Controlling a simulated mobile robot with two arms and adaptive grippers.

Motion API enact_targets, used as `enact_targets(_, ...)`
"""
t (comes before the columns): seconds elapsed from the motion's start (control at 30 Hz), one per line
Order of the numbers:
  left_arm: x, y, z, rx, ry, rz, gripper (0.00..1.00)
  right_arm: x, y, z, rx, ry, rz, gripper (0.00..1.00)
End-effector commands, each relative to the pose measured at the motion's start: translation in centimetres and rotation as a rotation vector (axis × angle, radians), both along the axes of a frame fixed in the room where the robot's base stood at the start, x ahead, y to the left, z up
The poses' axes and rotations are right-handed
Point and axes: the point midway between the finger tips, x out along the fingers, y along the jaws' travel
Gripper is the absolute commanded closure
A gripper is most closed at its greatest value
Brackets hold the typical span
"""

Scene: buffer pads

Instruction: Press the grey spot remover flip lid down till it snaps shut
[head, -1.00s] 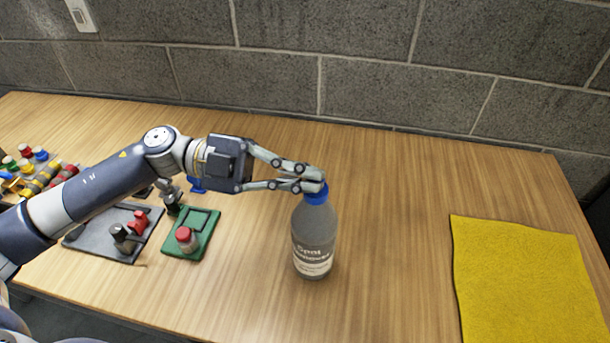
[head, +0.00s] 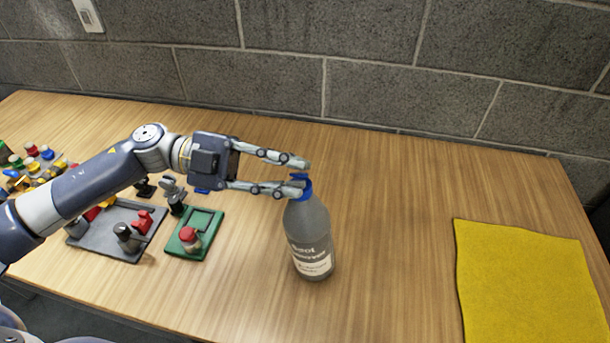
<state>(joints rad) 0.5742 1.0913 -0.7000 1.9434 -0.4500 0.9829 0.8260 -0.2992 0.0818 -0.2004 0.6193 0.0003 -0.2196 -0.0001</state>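The grey spot remover bottle (head: 310,235) stands on the wooden table, its top leaning a little to the left. Its blue cap (head: 305,187) is at the top, and a blue piece that looks like the flip lid (head: 299,177) shows between my fingers. I cannot tell whether the lid is fully shut. My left gripper (head: 303,175) is open, one finger above and behind the lid and the other in front, overlapping the cap. Whether a finger touches the cap is unclear. My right gripper is out of view.
A yellow cloth (head: 530,280) lies at the right. A green tray (head: 205,243) with a red-capped jar (head: 189,238) and a grey tray (head: 103,243) with small items lie at the left. A block wall (head: 400,60) stands behind.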

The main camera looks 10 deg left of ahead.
Motion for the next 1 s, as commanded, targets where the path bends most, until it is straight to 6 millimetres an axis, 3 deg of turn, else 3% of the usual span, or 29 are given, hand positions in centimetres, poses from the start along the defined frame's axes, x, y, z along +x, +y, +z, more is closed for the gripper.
enact_targets(0.1, 0.2, 2.0, -0.2, 0.004, 0.004, 0.003, 0.75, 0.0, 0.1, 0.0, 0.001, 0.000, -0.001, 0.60)
enact_targets(0.3, 0.2, 4.2, -0.2, 0.003, 0.002, 0.002, 0.75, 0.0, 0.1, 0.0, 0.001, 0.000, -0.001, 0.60)
enact_targets(0.67, 0.3, 4.7, 0.0, 0.000, -0.001, 0.000, 0.75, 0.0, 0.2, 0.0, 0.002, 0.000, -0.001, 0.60)
enact_targets(0.83, 0.3, 4.7, 0.3, 0.000, -0.001, 0.000, 0.75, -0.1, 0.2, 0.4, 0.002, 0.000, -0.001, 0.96)
enact_targets(1.0, 0.3, 4.7, 1.8, 0.000, -0.002, 0.000, 0.75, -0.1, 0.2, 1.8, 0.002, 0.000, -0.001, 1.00)
